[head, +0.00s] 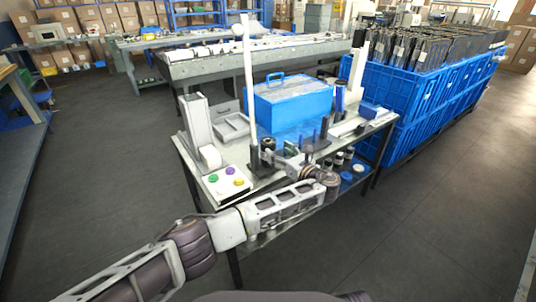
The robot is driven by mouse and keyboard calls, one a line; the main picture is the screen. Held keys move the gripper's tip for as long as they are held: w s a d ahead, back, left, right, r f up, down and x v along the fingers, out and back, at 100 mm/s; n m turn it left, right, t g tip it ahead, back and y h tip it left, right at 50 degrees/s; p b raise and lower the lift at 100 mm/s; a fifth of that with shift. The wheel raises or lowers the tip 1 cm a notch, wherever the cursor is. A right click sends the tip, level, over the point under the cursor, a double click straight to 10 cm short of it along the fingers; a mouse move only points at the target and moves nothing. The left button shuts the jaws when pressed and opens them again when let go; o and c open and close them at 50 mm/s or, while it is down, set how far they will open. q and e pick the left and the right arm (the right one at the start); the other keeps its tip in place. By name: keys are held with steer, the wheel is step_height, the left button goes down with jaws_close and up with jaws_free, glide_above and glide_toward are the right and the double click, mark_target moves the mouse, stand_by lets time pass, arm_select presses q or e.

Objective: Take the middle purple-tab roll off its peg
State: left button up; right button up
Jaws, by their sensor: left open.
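My left arm reaches in from the lower left to the front of a grey workbench (200,143). Its gripper (285,158) is open, small and partly blended with dark parts by the base of a tall white post (249,85). Dark upright pegs or rolls (324,129) stand just behind and to the right of the gripper. I cannot make out a purple tab on any of them, and the wrist may hide some. I cannot tell whether the gripper touches a roll. My right gripper is not in view.
A blue toolbox (289,98) stands at the bench's back. Small dark and blue rolls (346,176) sit low at the right. Stacked blue crates (425,100) are beyond; the floor is clear.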

mark_target(273, 147)
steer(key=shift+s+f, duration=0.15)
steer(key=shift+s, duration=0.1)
arm_select(q)
steer(key=shift+w+a, duration=0.1)
steer(key=shift+w, duration=0.05)
steer(key=shift+w+a+b, duration=0.35)
steer(key=shift+w+a, duration=0.1)
steer(key=shift+w, duration=0.1)
steer(key=shift+b+x, duration=0.45)
steer(key=shift+x, duration=1.3)
steer(key=shift+r, duration=0.1)
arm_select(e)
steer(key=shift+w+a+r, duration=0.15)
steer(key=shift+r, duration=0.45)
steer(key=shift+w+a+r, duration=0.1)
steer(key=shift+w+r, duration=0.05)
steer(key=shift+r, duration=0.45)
